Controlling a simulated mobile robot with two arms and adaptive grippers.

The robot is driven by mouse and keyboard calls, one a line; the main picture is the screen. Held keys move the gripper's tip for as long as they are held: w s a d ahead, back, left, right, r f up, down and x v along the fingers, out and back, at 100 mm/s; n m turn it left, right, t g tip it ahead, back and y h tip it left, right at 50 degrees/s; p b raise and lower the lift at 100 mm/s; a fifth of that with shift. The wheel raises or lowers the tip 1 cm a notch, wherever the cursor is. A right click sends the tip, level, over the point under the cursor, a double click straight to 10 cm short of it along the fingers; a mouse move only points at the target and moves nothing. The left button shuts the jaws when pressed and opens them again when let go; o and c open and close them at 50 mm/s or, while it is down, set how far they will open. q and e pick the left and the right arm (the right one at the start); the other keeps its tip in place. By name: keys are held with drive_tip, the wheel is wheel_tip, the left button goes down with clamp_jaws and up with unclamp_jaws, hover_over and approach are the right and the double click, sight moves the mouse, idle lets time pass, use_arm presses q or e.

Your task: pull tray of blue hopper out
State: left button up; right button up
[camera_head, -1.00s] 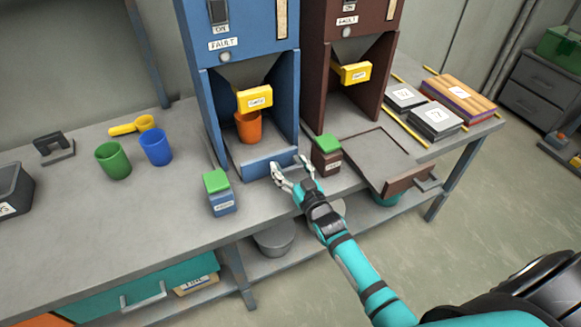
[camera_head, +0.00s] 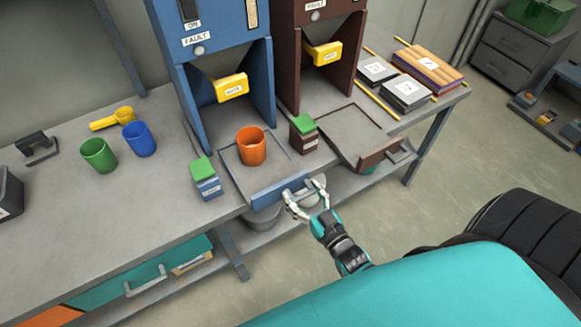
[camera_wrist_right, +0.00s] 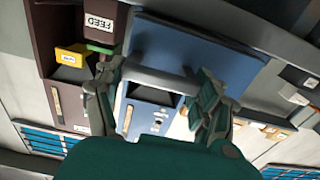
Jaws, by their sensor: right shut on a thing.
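The blue hopper (camera_head: 200,60) stands at the back of the bench. Its tray (camera_head: 270,193) is drawn out in front of it, past the bench's front edge, with a blue front panel. An orange cup (camera_head: 251,147) stands upright on the tray, clear of the hopper's yellow spout tag (camera_head: 231,87). My right gripper (camera_head: 304,193) is shut on the tray's handle at the front panel. In the right wrist view the handle bar (camera_wrist_right: 160,78) runs between my fingers, in front of the blue panel. My left gripper is not in view.
A small green-topped blue block (camera_head: 206,181) is left of the tray, and a green-topped brown block (camera_head: 303,136) is right of it. The brown hopper's tray (camera_head: 383,155) is also out. Green (camera_head: 98,155) and blue (camera_head: 139,139) cups stand left.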

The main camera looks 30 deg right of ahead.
drive_tip(key=s, duration=0.4)
drive_tip(key=shift+s+d+p, duration=0.1)
drive_tip(key=shift+s+p, duration=0.05)
drive_tip(key=shift+p, duration=0.25)
drive_tip(key=shift+s+f, duration=0.1)
drive_tip(key=o, duration=1.3)
drive_tip(key=shift+c, duration=0.2)
drive_tip(key=o, duration=0.4)
drive_tip(key=shift+s, duration=0.3)
drive_tip(key=shift+o, duration=0.2)
drive_tip(key=shift+w, duration=0.15)
drive_tip(key=s, duration=1.2)
drive_tip(key=shift+d, duration=0.2)
